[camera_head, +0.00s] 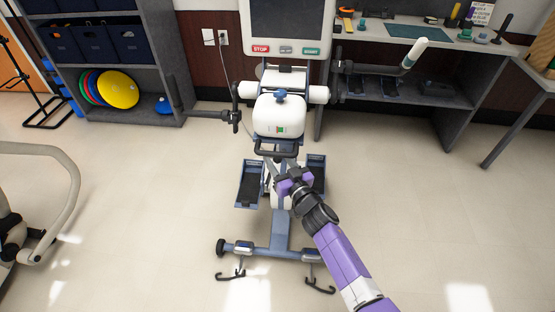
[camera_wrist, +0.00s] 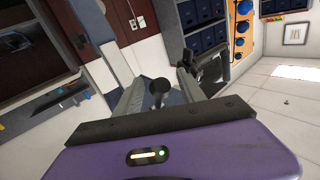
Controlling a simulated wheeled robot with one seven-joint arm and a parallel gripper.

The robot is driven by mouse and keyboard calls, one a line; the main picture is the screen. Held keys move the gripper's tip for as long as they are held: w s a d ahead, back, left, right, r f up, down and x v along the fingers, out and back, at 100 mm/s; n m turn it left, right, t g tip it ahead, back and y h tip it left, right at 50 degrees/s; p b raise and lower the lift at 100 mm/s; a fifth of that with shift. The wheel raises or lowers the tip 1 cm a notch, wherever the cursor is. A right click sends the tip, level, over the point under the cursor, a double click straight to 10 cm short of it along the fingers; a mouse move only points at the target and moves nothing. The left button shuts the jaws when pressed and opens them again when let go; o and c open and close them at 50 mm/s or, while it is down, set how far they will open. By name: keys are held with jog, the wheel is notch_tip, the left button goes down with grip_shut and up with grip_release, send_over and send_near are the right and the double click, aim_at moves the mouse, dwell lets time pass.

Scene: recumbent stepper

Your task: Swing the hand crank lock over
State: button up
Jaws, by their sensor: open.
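The stepper machine stands in the middle of the head view, with a white housing (camera_head: 280,117) and a crank arm on each side. A blue knob (camera_head: 281,96) sits on top of the housing, and a small green mark shows on its front. I cannot tell which part is the hand crank lock. My gripper (camera_head: 279,169) is open, in front of and below the housing, near the dark front bar (camera_head: 277,150). In the wrist view, a dark round-ended knob (camera_wrist: 160,87) shows between the open fingers, apparently not gripped. Its distance from them is unclear.
Blue foot pedals (camera_head: 250,184) flank the machine's column. The left crank handle (camera_head: 207,114) and the white-gripped right one (camera_head: 415,53) reach outward. A console screen (camera_head: 288,17) rises behind. A shelf (camera_head: 140,77) and a workbench (camera_head: 410,95) stand at the back.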

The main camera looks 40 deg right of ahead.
grip_shut()
dwell(1.4)
